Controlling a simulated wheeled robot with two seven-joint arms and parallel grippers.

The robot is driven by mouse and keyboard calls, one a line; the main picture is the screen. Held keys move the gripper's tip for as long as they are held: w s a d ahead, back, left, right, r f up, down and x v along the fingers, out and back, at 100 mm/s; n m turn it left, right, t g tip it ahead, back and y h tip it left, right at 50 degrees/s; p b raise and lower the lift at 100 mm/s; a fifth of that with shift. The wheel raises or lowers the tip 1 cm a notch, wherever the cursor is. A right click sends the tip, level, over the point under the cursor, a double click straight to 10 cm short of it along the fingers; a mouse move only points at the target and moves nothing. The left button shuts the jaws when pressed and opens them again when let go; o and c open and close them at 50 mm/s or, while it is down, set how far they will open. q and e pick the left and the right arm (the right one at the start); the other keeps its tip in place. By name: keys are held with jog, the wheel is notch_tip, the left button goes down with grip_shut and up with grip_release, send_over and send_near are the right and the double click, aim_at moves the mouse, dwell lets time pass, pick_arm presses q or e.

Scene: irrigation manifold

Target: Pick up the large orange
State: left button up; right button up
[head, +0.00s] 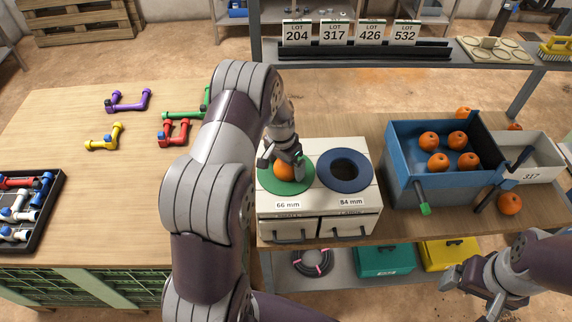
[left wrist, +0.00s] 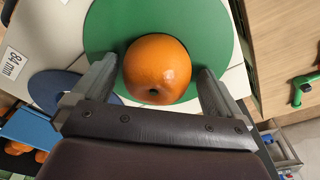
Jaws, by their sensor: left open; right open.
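An orange (head: 284,172) sits on the green ring (head: 267,184) marked 66 mm, on top of a white box with two drawers. My left gripper (head: 283,163) is over it, pointing down. In the left wrist view the orange (left wrist: 157,65) lies between the two open fingers, with one on each side; I cannot tell whether they touch it. The ring's hole is hidden by the orange. My right gripper (head: 469,297) is open and empty at the lower right, in front of the table.
A blue ring (head: 345,186) marked 84 mm lies to the right of the green one. A blue crate (head: 445,186) holds several oranges, and a loose orange (head: 509,203) lies beside it. Coloured pipe pieces lie on the left table.

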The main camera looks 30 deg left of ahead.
pick_arm(q)
jog(key=shift+s+d+r, duration=0.2)
jog(key=shift+s, duration=0.05)
jog(key=c, duration=1)
jog(key=shift+w, duration=0.1)
jog(key=shift+c, duration=0.2)
jog(key=shift+a, duration=0.1)
